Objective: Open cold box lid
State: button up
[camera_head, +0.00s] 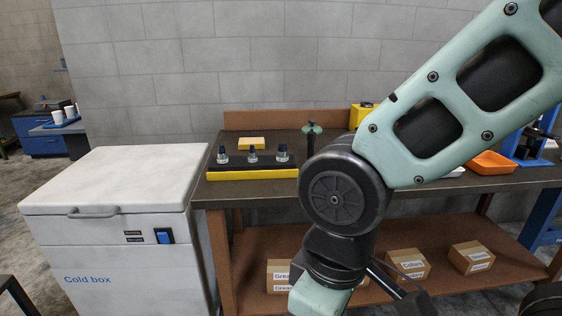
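The cold box (90,262) is a white chest at the left with "Cold box" written on its front. Its lid (125,172) is closed and lies flat on top. A grey bar handle (94,213) sits at the front edge of the lid, and a blue switch is on the front panel. My mint-green and black arm hangs to the right of the box, in front of the workbench. My gripper is not seen; the arm's end runs out of the bottom of the picture.
The workbench (365,188) stands right of the box, with a black and yellow rack (252,168) of small bottles and an orange tray (491,163). Cardboard boxes (408,264) lie on its lower shelf. A dark edge shows at the lower left. Floor is visible left of the box.

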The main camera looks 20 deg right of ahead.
aim_at(107, 181)
jog(key=i+j+u, duration=0.1)
jog(key=i+j, duration=0.3)
jog(key=j, duration=0.15)
jog(key=i+j, duration=0.4)
jog(key=k+j+u, duration=0.05)
jog(key=j, duration=0.1)
